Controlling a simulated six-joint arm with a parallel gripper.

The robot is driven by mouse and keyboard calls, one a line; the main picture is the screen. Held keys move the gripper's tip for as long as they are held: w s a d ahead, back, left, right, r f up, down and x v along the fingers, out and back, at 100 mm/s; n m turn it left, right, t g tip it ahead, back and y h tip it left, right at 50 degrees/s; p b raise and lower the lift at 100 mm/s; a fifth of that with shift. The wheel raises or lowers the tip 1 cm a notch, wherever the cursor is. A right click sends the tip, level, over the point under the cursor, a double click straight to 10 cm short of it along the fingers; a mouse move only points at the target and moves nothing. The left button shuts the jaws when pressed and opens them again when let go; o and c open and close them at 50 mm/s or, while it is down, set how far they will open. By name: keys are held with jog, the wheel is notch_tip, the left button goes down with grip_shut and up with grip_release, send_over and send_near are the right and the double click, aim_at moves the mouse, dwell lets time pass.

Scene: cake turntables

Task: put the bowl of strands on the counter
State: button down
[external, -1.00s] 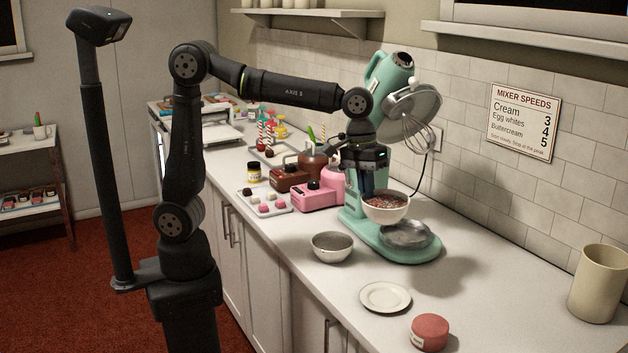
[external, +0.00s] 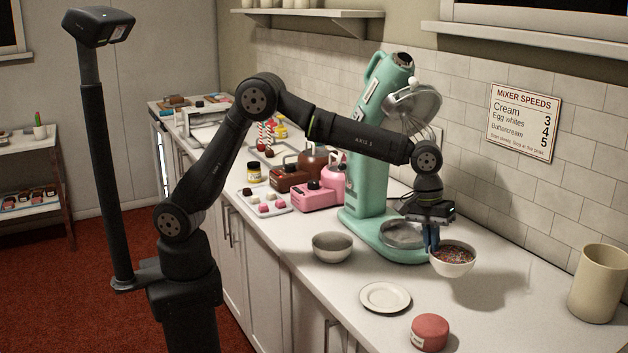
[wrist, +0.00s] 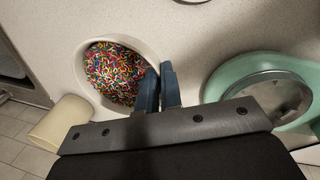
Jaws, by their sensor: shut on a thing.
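The bowl of strands (external: 453,262) is a white bowl filled with dark multicoloured strands in the external view. In the wrist view the bowl (wrist: 117,76) shows bright, many-coloured strands inside its pale rim. My gripper (external: 432,236) is shut on the bowl's rim, on the side toward the mixer; its blue fingers (wrist: 157,92) pinch the wall in the wrist view. The bowl is about level and appears held above the counter (external: 500,310), with a shadow on the counter to its lower right.
The mint-green mixer (external: 365,160) stands left of the bowl, its head tilted up and a metal dish on its base. An empty metal bowl (external: 332,246), a white plate (external: 385,297), a red tub (external: 429,332) and a cream canister (external: 598,284) stand around. Counter right of the bowl is clear.

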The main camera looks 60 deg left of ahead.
jog(key=w+f, duration=0.1)
jog(key=w, duration=0.1)
jog(key=w+a+f, duration=0.2)
jog(key=w, duration=0.1)
jog(key=shift+w+f, duration=0.35)
jog(key=shift+f, duration=1.9)
jog(key=shift+f, duration=0.15)
jog(key=c, duration=1.6)
grip_release()
notch_tip(320, 180, up, 12)
jog(key=a, duration=0.2)
jog(key=shift+s+a, duration=0.2)
jog(key=shift+s, duration=0.15)
